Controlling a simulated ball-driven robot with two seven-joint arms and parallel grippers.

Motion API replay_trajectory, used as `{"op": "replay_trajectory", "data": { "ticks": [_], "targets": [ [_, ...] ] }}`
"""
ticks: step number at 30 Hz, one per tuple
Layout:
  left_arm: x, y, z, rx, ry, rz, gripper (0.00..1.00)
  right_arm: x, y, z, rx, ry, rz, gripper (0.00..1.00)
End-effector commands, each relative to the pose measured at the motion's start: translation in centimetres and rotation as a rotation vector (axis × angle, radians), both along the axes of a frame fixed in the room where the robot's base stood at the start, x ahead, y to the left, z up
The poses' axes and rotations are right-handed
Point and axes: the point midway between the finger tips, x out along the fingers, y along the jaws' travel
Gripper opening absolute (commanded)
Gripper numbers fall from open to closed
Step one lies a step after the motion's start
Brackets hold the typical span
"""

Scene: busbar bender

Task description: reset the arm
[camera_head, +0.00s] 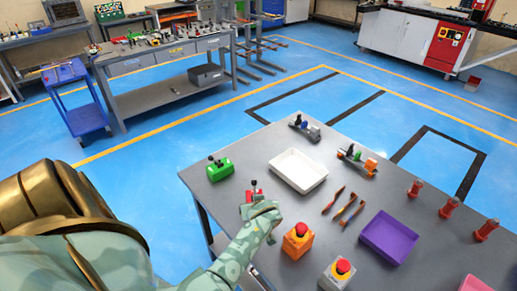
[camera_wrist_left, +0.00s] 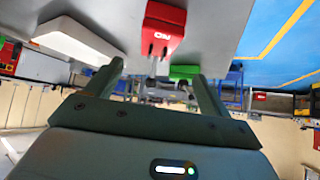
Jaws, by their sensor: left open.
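A red block device (camera_head: 247,196) with a small upright lever (camera_head: 255,186) stands near the left edge of the grey table. My left gripper (camera_head: 262,209) is in front of it and hides part of it. In the left wrist view the red block (camera_wrist_left: 163,32) carries an upside-down white label. A thin pale metal piece (camera_wrist_left: 155,64) shows between the two spread fingers of my left gripper (camera_wrist_left: 158,80). No contact is visible. A green device (camera_head: 219,170) with a dark lever stands farther back on the left. My right gripper is not in view.
A white tray (camera_head: 298,155) lies behind my left gripper. Orange-handled tools (camera_head: 342,207), a purple tray (camera_head: 388,237) and emergency-stop boxes (camera_head: 298,241) (camera_head: 337,274) are to the right. Red posts (camera_head: 449,208) line the right side. A workbench (camera_head: 160,85) stands across the floor.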

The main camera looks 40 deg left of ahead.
Motion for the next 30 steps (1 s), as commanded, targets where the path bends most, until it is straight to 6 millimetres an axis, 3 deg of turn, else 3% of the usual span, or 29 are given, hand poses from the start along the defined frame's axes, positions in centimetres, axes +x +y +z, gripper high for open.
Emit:
{"op": "replay_trajectory", "data": {
  "ticks": [14, 20, 30],
  "targets": [
    [-0.2, 0.0, 0.1, 0.010, 0.008, -0.011, 0.82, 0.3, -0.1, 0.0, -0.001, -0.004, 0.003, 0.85],
    [-4.1, -0.4, 3.3, 0.185, 0.167, -0.250, 0.82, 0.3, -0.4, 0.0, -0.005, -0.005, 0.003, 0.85],
    [-12.0, -5.6, 9.9, 0.465, 0.466, -0.792, 0.82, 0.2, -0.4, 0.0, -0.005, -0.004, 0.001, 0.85]
  ]
}}
